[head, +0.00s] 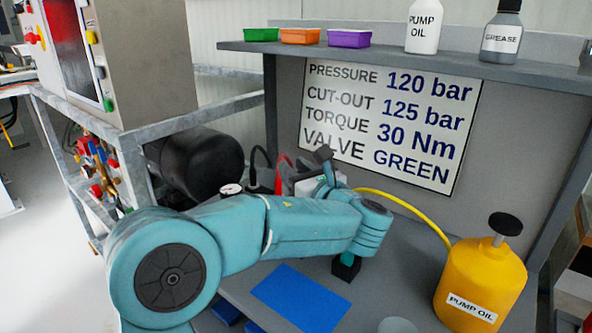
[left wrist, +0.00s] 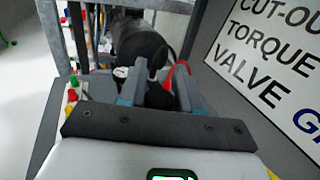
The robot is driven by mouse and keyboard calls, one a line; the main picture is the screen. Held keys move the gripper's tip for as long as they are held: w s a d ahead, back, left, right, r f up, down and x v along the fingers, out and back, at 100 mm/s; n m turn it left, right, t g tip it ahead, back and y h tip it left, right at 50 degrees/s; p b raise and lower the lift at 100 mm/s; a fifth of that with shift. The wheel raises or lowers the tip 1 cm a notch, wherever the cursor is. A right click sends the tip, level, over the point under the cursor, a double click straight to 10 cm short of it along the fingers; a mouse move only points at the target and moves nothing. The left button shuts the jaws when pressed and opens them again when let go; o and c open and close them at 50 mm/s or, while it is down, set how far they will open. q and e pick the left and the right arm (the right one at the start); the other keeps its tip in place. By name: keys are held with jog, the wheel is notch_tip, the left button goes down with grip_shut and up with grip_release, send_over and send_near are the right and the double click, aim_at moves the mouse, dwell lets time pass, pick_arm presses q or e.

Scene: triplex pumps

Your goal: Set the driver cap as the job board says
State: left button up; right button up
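The job board (head: 388,120) reads pressure 120 bar, cut-out 125 bar, torque 30 Nm, valve green. My left gripper (head: 306,176) is beyond my forearm, in front of the board's lower left. In the left wrist view its two grey-blue fingers (left wrist: 157,95) stand apart, with a dark shape between or behind them; I see no grip on it. A small black block with a teal top (head: 347,266) stands on the bench below my wrist, partly hidden; I cannot tell if it is the driver or its cap. My right gripper is out of view.
A gauge (head: 230,188), a black cylinder (head: 195,165) and a red hose (left wrist: 172,75) are near the gripper. A yellow oil can (head: 480,278) stands at right. A blue mat (head: 298,298) lies in front. The shelf (head: 385,52) holds small bins and bottles.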

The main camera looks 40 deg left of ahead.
pick_arm(q)
jog(key=shift+c, duration=0.6)
jog(key=shift+m+t, duration=0.3)
jog(key=shift+t, duration=0.1)
jog(key=m+t+h, duration=0.1)
jog(key=m+t+h+b, duration=0.1)
jog(key=t, duration=0.1)
jog(key=m+t+h, duration=0.1)
jog(key=t, duration=0.1)
jog(key=shift+w+d+f+m, duration=0.1)
jog(key=shift+w+m, duration=0.2)
jog(key=shift+w+d+m+t+h+b, duration=0.15)
jog(key=shift+d+m+t+h+b, duration=0.05)
jog(key=shift+m+t+h+b, duration=1.1)
jog(key=shift+w+d+m+t+h+b, duration=0.15)
jog(key=shift+m+t+h+b, duration=0.9)
jog(key=shift+h+b, duration=0.35)
